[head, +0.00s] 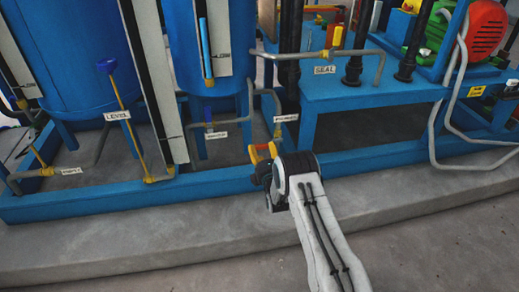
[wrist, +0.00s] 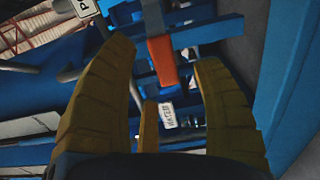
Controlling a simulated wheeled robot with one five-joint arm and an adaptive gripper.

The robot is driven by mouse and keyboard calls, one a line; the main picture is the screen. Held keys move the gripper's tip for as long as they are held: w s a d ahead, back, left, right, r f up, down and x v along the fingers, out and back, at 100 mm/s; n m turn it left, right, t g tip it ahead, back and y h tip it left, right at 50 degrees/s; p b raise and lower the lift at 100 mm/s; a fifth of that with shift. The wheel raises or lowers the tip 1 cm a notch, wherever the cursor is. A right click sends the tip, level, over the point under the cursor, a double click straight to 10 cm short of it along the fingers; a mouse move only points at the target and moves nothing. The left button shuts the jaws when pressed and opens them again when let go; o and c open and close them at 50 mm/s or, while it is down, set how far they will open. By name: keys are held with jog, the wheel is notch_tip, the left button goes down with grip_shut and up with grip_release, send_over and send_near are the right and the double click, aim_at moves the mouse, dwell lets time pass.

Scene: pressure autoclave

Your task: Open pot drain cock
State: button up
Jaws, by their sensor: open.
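My gripper (head: 262,153) is in front of the blue frame in the head view, below a small white label (head: 286,118) that is too small to read surely. In the wrist view my gripper (wrist: 164,54) is open, with its yellow fingers spread. An orange handle (wrist: 161,62) on a grey stem shows between and beyond the fingertips; I cannot tell whether any finger touches it. A white label beginning with P (wrist: 84,7) is near it at the top left. This handle appears to be the pot drain cock. In the head view my gripper partly hides that spot.
A blue frame rail (head: 110,203) runs along the concrete plinth (head: 130,245). A pipe with a label (head: 216,135) is left of my gripper. Blue tanks (head: 80,50) stand behind. A blue bench (head: 350,95) with a SEAL label (head: 325,70) is at the right. The foreground floor is clear.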

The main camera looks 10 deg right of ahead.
aim_at(260, 147)
jog(key=shift+w+b, duration=0.6)
jog(key=shift+w, duration=1.05)
grip_shut()
